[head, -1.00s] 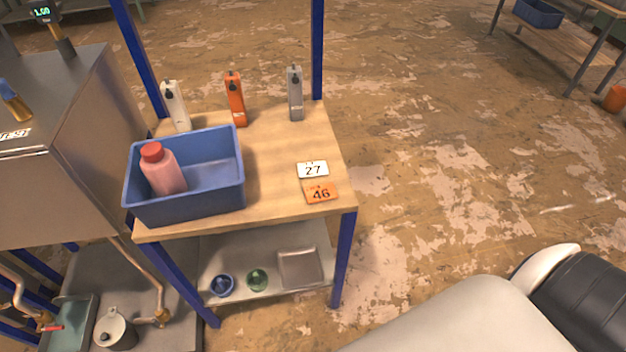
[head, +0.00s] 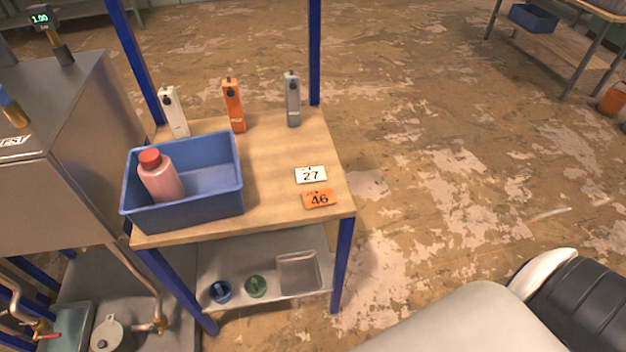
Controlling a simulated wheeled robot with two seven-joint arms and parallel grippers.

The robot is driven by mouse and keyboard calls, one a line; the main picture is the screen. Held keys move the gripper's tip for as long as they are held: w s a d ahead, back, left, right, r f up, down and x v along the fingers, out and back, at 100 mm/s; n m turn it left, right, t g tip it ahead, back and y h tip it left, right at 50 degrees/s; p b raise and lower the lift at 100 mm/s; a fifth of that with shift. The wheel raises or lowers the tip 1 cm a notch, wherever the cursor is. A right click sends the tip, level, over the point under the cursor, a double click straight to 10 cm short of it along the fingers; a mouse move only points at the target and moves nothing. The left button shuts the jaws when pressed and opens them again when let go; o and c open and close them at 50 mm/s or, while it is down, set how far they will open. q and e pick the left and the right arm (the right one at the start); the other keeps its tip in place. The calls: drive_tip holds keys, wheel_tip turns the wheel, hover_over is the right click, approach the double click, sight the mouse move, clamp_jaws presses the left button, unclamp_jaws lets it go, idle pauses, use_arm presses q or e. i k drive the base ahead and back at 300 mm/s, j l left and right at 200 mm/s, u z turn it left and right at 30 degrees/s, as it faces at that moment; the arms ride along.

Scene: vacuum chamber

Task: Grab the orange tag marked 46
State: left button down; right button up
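The orange tag marked 46 (head: 319,199) lies flat near the front right corner of the wooden table top (head: 275,200). A white tag marked 27 (head: 311,175) lies just behind it, close to it. Neither of my grippers shows in the head view. A part of my own arm or body fills the lower right corner, apart from the table.
A blue bin (head: 190,213) holding a pink bottle with a red cap (head: 161,178) stands left of the tags. White (head: 173,112), orange (head: 233,105) and grey (head: 292,100) devices stand along the back. Blue posts (head: 314,50) rise at the table's back corners. A metal chamber (head: 75,175) stands at left.

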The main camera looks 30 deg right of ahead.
sight(314, 200)
drive_tip(key=i+j+z, duration=0.2)
drive_tip(key=z, duration=0.3)
drive_tip(key=i+j+z, duration=0.2)
drive_tip(key=z, duration=0.3)
